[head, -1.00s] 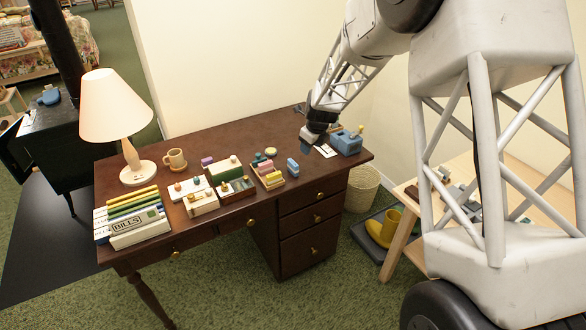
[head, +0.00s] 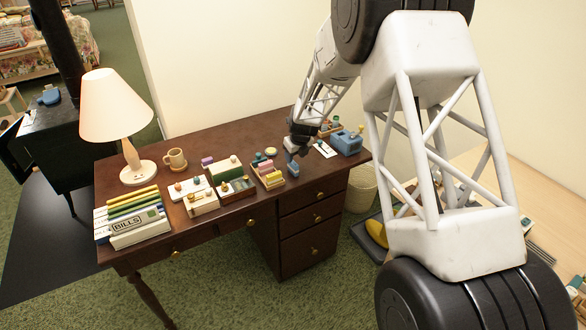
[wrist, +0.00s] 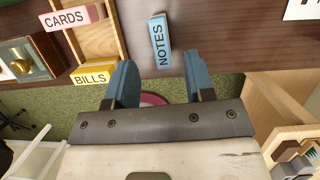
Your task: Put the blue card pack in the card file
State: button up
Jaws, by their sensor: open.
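The blue pack (head: 292,168), labelled NOTES in the wrist view (wrist: 160,42), stands on the dark desk. My gripper (head: 294,151) is open above it. In the wrist view, the blue fingers (wrist: 160,62) are on either side of the pack's line with gaps at both sides; contact cannot be seen. Left of the pack is a wooden tray (wrist: 118,28), apparently the card file, also visible in the head view (head: 274,187). It holds a pink pack (wrist: 68,17) labelled CARDS and a yellow pack (wrist: 92,74) labelled BILLS.
A green-topped box (head: 236,186) and other small boxes stand left of the tray. A lamp (head: 117,110), a mug (head: 175,159) and a BILLS box (head: 140,228) are farther left. A blue object (head: 347,142) and a white card (head: 324,149) lie to the right.

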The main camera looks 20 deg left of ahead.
aim_at(292, 165)
jog(key=shift+x, duration=1.1)
jog(key=shift+f, duration=0.1)
jog(key=shift+x, duration=2.5)
jog(key=shift+d, duration=0.1)
grip_shut()
